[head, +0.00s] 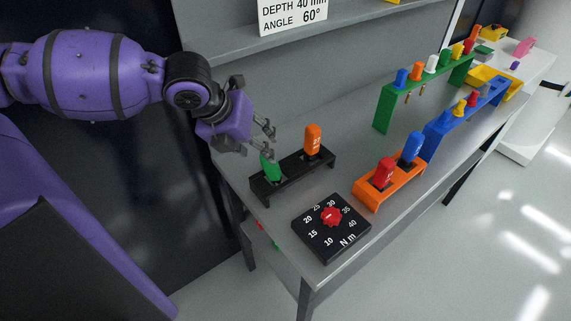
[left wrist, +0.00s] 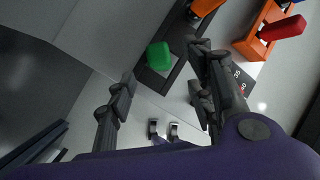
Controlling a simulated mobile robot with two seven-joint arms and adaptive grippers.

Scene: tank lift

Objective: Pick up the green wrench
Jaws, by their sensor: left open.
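The green wrench (head: 270,167) stands upright in the left end of a black holder (head: 299,175) on the grey bench, its green handle on top. My left gripper (head: 267,141) is open just above and beside this handle. In the left wrist view the green handle (left wrist: 159,57) shows between and beyond the two spread fingers. I see no clear contact between fingers and handle. The wrench's lower part is hidden in the holder. My right gripper is not in view.
An orange-handled tool (head: 313,140) stands in the same holder's other end. An orange holder (head: 389,189) with red and blue handles and a black dial box (head: 331,226) are nearby. Green (head: 385,106) and blue (head: 431,137) racks stand farther back. A shelf (head: 265,42) overhangs the bench's back.

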